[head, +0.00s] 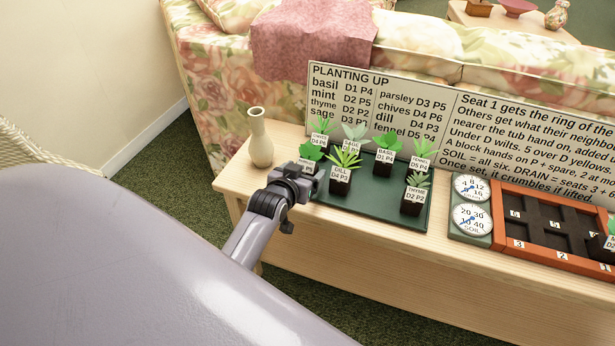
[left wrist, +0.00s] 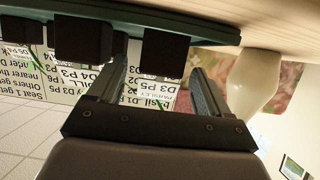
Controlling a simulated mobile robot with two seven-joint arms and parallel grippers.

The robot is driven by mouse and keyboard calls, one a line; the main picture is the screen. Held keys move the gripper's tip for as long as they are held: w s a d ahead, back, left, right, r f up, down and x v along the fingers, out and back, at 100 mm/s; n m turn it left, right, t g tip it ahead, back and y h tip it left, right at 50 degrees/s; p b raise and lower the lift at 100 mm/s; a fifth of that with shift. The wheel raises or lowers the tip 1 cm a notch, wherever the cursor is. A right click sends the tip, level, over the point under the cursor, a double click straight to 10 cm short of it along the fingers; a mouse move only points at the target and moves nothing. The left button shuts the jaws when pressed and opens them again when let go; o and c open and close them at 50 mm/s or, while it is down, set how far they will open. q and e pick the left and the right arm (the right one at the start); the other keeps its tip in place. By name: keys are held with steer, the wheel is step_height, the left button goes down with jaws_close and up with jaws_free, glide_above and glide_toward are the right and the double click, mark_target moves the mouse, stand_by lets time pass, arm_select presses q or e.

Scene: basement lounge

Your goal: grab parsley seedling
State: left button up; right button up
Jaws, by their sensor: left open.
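The parsley seedling stands at the front left corner of the green tray (head: 375,205). In the head view its green leaves (head: 311,152) show just behind my left gripper (head: 305,176), which hides most of its pot. In the left wrist view, which is upside down, its dark pot (left wrist: 165,55) and white card reading PARSLEY D3 P5 (left wrist: 152,100) lie between the two fingers of my left gripper (left wrist: 158,75). The fingers are apart, one on each side; I cannot tell whether either touches the pot. My right gripper is not in view.
A dill seedling (head: 342,175) stands close to the right of the gripper, with several other labelled pots on the tray. A cream vase (head: 260,140) is close on the left. An orange planting tub (head: 497,215) and two dials (head: 472,205) are at right. A sign (head: 350,75) stands behind.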

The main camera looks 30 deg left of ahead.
arm_select(q)
steer(key=shift+b+x, duration=0.35)
steer(key=shift+x, duration=1.1)
steer(key=c, duration=1.1)
